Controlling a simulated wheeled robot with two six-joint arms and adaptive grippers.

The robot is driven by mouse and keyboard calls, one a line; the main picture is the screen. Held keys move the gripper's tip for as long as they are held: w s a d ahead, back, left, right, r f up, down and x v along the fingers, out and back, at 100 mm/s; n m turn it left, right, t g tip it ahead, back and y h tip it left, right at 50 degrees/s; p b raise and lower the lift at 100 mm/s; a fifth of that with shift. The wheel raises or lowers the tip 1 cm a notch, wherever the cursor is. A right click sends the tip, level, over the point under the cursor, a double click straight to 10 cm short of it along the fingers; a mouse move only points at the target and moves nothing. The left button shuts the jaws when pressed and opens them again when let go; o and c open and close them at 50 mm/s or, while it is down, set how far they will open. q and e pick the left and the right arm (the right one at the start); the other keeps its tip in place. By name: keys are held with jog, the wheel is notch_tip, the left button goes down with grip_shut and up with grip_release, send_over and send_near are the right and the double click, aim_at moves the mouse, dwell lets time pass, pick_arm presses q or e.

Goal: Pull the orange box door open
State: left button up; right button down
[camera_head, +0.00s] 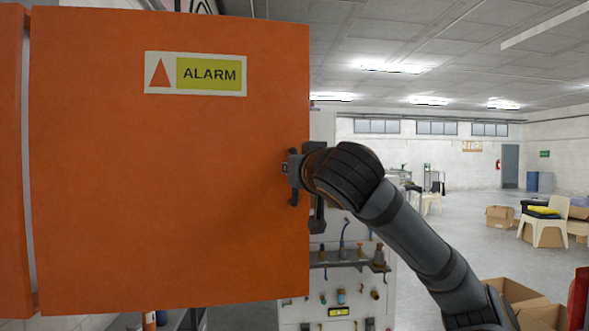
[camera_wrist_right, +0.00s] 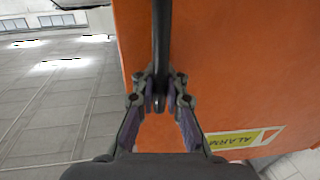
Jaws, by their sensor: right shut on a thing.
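The orange box door (camera_head: 165,190) fills the left half of the head view and carries an ALARM label (camera_head: 196,74). My right gripper (camera_head: 296,178) is at the door's right edge, at about mid-height. In the wrist view the fingers of my right gripper (camera_wrist_right: 160,98) are closed on a dark bar-shaped handle (camera_wrist_right: 161,45) in front of the orange door (camera_wrist_right: 220,70). In the head view the handle is mostly hidden behind the gripper. A strip of orange (camera_head: 13,170) stands at the far left, past a narrow vertical gap. My left gripper is not in view.
Behind the door's right edge stands a pale panel (camera_head: 383,310) with a shelf of small fittings (camera_head: 350,262). Cardboard boxes (camera_head: 520,298) lie at the lower right. A white chair (camera_head: 545,222) stands farther back. The floor between is open.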

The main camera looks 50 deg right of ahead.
jog(key=c, duration=1.9)
grip_release()
jog(key=o, duration=0.5)
jog(key=shift+d, duration=0.1)
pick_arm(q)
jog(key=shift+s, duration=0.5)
pick_arm(e)
jog(key=v, duration=1.2)
jog(key=shift+f, duration=0.1)
